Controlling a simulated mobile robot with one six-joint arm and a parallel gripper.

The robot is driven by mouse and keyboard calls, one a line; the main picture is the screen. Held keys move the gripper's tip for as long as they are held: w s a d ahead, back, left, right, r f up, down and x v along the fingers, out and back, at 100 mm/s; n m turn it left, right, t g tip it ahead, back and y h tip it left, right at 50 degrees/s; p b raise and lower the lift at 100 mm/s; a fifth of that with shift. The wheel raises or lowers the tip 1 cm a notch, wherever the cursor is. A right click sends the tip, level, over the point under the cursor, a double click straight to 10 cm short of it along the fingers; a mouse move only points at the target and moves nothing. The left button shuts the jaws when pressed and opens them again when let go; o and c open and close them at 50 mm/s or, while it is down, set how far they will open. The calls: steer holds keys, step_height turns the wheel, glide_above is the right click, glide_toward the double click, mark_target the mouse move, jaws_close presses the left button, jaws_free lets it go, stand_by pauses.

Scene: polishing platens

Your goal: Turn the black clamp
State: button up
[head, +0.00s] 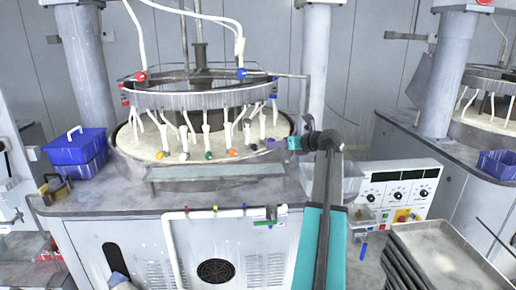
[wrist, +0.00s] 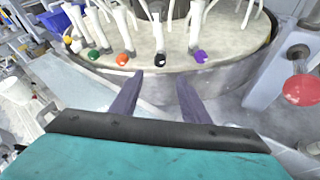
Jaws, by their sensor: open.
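The black clamp (wrist: 156,61) is a small dark fitting at the lower end of a white hose over the pale round platen. It also shows in the head view (head: 254,147), just left of my gripper (head: 273,143). In the wrist view my gripper (wrist: 160,79) is open, with two purple-grey fingers spread apart. The black clamp appears just beyond the fingertips and between them in the picture, with nothing held. An orange clamp (wrist: 123,59) sits to its left and a purple clamp (wrist: 200,57) to its right.
Green (wrist: 93,55) and yellow (wrist: 68,39) clamps stand farther left along the platen (head: 135,140). A metal ring (head: 200,97) with hanging hoses is above. A control panel (head: 400,193) and stacked trays (head: 440,250) are at right. A blue bin (head: 75,150) is at left.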

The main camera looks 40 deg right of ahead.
mark_target(256, 147)
steer(key=p+x, duration=0.3)
steer(key=x, duration=1)
steer(key=shift+w+f, duration=0.1)
steer(key=shift+w, duration=0.05)
steer(key=c, duration=1.1)
steer(key=shift+o, duration=0.2)
steer(key=shift+a+n, duration=0.1)
steer(key=shift+n, duration=0.2)
steer(key=n+h, duration=0.1)
steer(key=n+h+b, duration=0.1)
steer(key=shift+a+f+n, duration=0.1)
steer(key=shift+a+n, duration=0.15)
steer(key=shift+n, duration=0.05)
steer(key=shift+n+h+b, duration=0.35)
steer(key=shift+n+h, duration=0.45)
